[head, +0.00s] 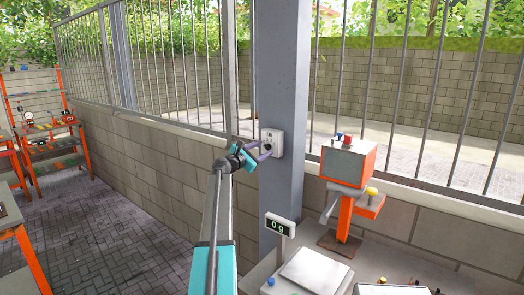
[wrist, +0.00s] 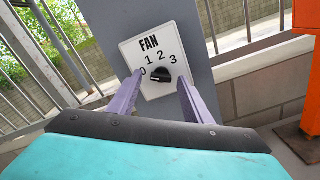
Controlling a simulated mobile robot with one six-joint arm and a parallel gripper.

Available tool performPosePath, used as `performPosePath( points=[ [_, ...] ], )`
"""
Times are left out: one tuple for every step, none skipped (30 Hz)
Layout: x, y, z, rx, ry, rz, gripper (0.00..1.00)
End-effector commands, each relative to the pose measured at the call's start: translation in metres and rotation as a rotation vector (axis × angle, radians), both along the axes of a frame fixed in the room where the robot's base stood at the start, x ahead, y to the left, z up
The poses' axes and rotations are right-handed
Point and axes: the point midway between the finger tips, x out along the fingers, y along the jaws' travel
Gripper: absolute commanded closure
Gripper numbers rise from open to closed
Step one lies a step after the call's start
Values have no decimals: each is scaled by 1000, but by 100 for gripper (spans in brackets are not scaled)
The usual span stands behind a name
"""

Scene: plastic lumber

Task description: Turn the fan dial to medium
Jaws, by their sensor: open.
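The fan plate (wrist: 152,93) is a white square marked FAN with numbers 0, 1, 2 and 3. It is fixed to a grey post and also shows in the head view (head: 274,134). The black dial (wrist: 160,75) sits at its middle, with a pale mark on its left side, seemingly toward 0; its exact setting is hard to tell. My gripper (head: 261,149) is open in front of the plate. In the wrist view its two purple fingers (wrist: 160,78) stand either side of the dial, with gaps between them and it.
The grey post (head: 283,60) rises from a low brick wall topped by a metal fence. At lower right are a scale display (head: 280,225) reading 0 g and a red-orange machine (head: 347,160). Orange shelves (head: 50,125) stand far left. Paved floor at left is clear.

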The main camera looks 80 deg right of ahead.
Motion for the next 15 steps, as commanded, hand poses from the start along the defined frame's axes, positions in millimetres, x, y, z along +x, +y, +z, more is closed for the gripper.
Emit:
performPosePath(
  points=[
    [0, 0, 0, 0, 0, 0, 55],
    [0, 0, 0, 0, 0, 0, 55],
    [0, 0, 0, 0, 0, 0, 55],
    [0, 0, 0, 0, 0, 0, 55],
    [0, 0, 0, 0, 0, 0, 55],
    [0, 0, 0, 0, 0, 0, 55],
    [0, 0, 0, 0, 0, 0, 55],
    [0, 0, 0, 0, 0, 0, 56],
    [0, 0, 0, 0, 0, 0, 63],
    [0, 0, 0, 0, 0, 0, 68],
    [0, 0, 0, 0, 0, 0, 73],
    [0, 0, 0, 0, 0, 1, 80],
    [0, 0, 0, 0, 0, 1, 85],
    [0, 0, 0, 0, 0, 1, 90],
    [0, 0, 0, 0, 0, 1, 96]
  ],
)
